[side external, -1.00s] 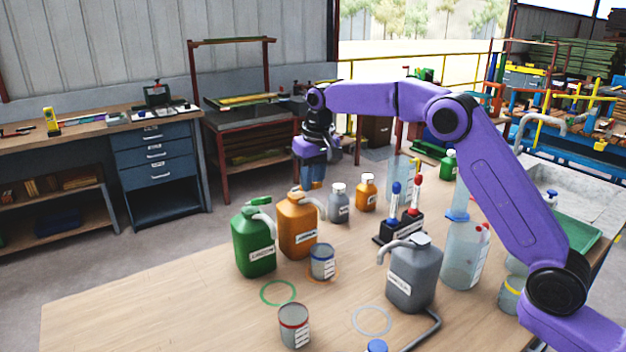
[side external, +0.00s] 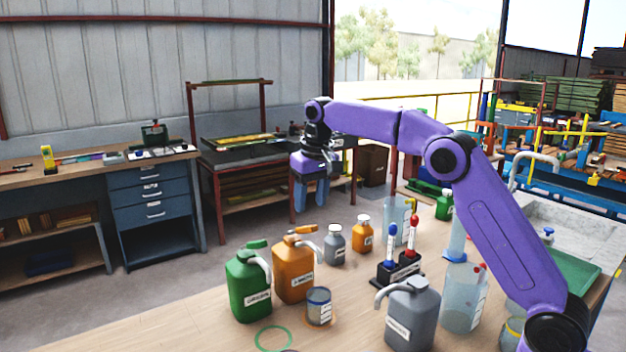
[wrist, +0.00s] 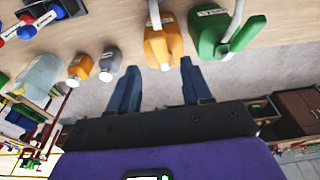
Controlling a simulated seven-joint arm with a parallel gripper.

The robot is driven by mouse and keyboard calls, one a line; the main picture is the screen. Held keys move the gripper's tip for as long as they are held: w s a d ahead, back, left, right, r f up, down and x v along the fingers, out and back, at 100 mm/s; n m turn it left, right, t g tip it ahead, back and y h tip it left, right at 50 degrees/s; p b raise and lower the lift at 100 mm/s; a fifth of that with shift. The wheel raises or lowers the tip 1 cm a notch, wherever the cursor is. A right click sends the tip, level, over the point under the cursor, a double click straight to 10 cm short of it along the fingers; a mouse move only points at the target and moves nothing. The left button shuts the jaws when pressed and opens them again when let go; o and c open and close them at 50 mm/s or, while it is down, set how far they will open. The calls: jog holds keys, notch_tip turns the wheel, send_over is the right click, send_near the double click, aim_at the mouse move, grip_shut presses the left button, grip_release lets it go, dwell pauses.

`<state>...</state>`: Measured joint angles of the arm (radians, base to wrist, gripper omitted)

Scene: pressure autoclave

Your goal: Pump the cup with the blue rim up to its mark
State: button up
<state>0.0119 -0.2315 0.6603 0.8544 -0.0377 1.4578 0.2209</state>
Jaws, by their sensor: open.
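The clear cup with the blue rim (side external: 319,306) stands upright on the wooden table, just right of the orange pump jug (side external: 293,276), near the end of its grey spout. The cup's mark and fill level are too small to read. The orange jug also shows in the wrist view (wrist: 163,46), beyond my fingers; the cup cannot be seen there. My gripper (side external: 310,203) is open and empty, fingers pointing down, in the air above and behind the jugs. Its spread fingers also show in the wrist view (wrist: 160,72).
A green jug (side external: 248,287) stands left of the orange one; a grey jug (side external: 411,316) stands right of the cup. Small grey (side external: 334,245) and orange (side external: 362,236) bottles and a rack (side external: 399,269) of blue and red items stand behind. A green ring (side external: 273,338) marks bare table in front.

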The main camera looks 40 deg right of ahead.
jog(key=shift+s+r, duration=0.25)
jog(key=shift+r, duration=1.1)
jog(key=shift+s+r, duration=0.2)
jog(key=shift+r, duration=1.15)
jog(key=t, duration=0.2)
send_near(303, 230)
jog(key=shift+t, duration=0.3)
jog(key=x, duration=0.5)
jog(key=d+x, duration=0.1)
jog(key=x, duration=0.2)
jog(key=shift+s+f, duration=0.25)
jog(key=shift+f, duration=0.25)
